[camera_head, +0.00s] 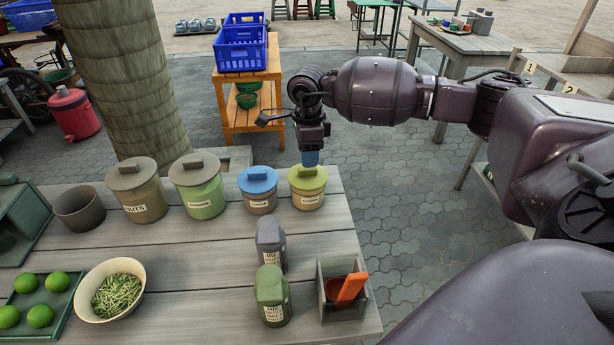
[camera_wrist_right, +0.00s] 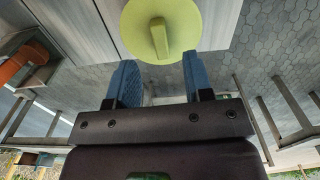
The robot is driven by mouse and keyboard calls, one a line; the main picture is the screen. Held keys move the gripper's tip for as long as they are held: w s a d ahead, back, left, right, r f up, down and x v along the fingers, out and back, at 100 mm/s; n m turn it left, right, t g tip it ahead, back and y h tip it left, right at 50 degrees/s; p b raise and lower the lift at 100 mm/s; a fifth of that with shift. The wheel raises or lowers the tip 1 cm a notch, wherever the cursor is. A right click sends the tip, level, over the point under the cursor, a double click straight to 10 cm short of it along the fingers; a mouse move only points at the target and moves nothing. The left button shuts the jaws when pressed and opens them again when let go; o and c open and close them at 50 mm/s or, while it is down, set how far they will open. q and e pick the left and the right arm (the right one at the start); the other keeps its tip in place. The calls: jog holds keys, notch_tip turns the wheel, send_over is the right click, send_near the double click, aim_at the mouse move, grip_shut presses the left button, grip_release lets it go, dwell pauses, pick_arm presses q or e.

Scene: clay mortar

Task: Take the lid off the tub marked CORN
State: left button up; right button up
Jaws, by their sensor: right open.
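Several lidded tubs stand in a row along the far edge of the plank table. The rightmost tub (camera_head: 308,198) has a yellow-green lid (camera_head: 308,176) with a raised bar handle. Left of it are a tub with a blue lid (camera_head: 257,180), a green tub with a grey lid (camera_head: 206,203), and a tub marked NUTS (camera_head: 143,204). Only the NUTS label reads clearly; I cannot tell which says CORN. My right gripper (camera_head: 311,160) is open and empty just above the yellow-green lid. In the right wrist view, its handle (camera_wrist_right: 159,36) shows ahead, between the blue fingers. My left gripper is out of view.
A grey bottle (camera_head: 270,240) and a green bottle (camera_head: 271,298) stand nearer on the table. A grey box with an orange item (camera_head: 351,288) is at the front right. A bowl of shredded greens (camera_head: 99,311) and a tray of limes (camera_head: 61,288) are at left.

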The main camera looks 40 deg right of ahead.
aim_at(308, 174)
notch_tip(308, 174, down, 5)
jog(key=shift+w+r+b, duration=0.1)
jog(key=shift+b, duration=0.2)
grip_shut()
